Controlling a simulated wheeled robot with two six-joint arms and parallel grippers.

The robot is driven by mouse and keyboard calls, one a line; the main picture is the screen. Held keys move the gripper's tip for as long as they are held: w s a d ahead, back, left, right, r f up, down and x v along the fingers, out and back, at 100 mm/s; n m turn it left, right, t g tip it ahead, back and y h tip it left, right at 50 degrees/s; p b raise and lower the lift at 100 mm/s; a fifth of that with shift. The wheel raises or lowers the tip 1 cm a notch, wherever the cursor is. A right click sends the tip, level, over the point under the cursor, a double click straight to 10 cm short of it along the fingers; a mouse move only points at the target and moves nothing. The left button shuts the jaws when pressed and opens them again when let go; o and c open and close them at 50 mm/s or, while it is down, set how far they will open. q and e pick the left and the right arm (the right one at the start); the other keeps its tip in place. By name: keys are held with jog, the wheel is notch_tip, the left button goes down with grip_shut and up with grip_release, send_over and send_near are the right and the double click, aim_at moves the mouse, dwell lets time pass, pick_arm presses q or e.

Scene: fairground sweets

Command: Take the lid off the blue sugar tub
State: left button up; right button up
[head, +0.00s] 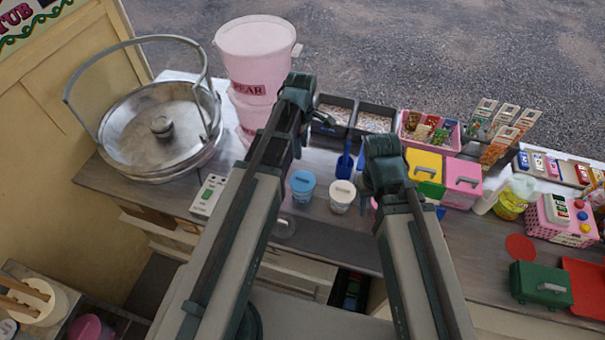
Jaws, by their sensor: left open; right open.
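The blue sugar tub (301,197) stands upright on the counter between my two arms. Its light blue lid (302,180) is on it. My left arm passes just left of the tub. A dark piece beyond its end, over the sweet trays, looks like my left gripper (323,121); it is open and apart from the tub, with its fingertips hard to make out. My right arm ends to the right of the tub, and its gripper is hidden behind the arm.
A white-lidded tub (342,196) stands close right of the blue one. A blue scoop (345,162) and sweet trays (354,106) are behind. Pink buckets (256,57) and a metal pan (152,150) stand left. Yellow (424,168) and pink boxes (462,180) stand right.

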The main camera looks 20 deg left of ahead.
pick_arm(q)
jog(key=b, duration=0.9)
send_over(302, 178)
jog(key=shift+w+a+f, duration=0.1)
jog(key=shift+w+f, duration=0.05)
jog(key=shift+f, duration=1.3)
jog(key=shift+w+a+f, duration=0.1)
jog(key=shift+f, duration=1.4)
jog(key=shift+w+f, duration=0.15)
jog(key=shift+f, duration=1.3)
jog(key=f+b, duration=0.5)
jog(key=shift+s+d+f, duration=0.1)
jog(key=shift+s+d, duration=0.15)
jog(key=shift+s, duration=0.05)
grip_shut()
